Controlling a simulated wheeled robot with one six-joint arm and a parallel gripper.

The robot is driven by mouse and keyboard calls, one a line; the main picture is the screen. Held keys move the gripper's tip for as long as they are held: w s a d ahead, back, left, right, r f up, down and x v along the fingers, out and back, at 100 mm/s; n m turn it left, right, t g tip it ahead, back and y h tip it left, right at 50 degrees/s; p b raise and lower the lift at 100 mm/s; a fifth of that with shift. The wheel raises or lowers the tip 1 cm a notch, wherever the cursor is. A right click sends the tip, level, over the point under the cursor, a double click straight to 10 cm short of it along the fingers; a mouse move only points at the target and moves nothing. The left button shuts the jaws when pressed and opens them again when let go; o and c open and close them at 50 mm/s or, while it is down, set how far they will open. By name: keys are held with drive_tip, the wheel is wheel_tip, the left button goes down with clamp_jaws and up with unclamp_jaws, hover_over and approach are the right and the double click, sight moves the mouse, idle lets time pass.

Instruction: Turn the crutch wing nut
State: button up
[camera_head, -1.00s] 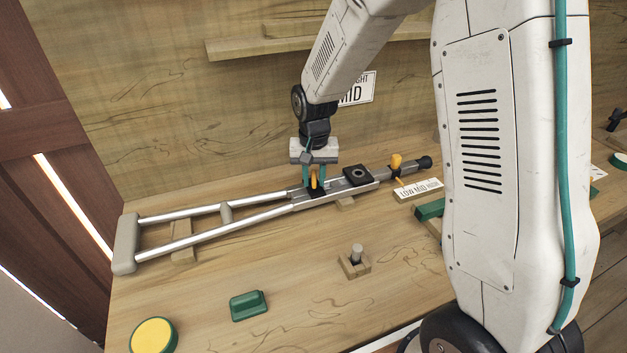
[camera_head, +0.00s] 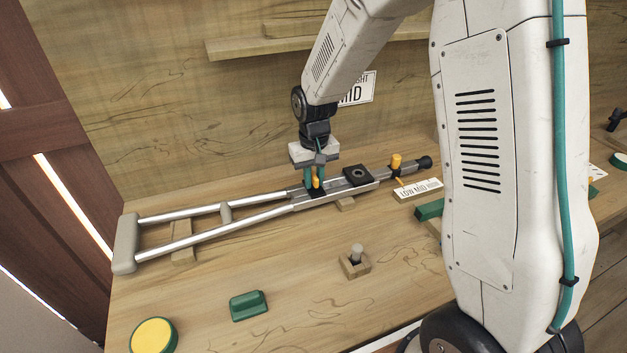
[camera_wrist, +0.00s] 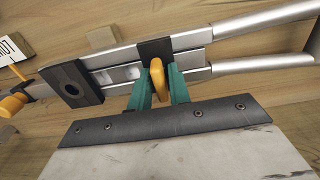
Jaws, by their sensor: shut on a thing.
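The crutch (camera_head: 190,228) lies across the wooden bench, its grey padded end at the left and its black tip at the right. The orange wing nut (camera_head: 316,183) sits on a black block on the crutch shaft. My gripper (camera_head: 313,180) points down at it, with its green fingers shut on the wing nut. In the wrist view the orange wing nut (camera_wrist: 157,76) stands between the two green fingers (camera_wrist: 159,88). The crutch's metal shaft (camera_wrist: 195,65) runs behind them.
A black block with a hole (camera_head: 357,175) and an orange peg (camera_head: 396,162) are farther right along the crutch. A LOW MID HIGH label (camera_head: 419,189) lies beside it.

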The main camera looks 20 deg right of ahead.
drive_tip(key=n, duration=0.4)
idle(0.3)
drive_tip(key=shift+n, duration=2)
drive_tip(key=n, duration=0.4)
drive_tip(key=o, duration=0.6)
drive_tip(key=shift+c, duration=0.2)
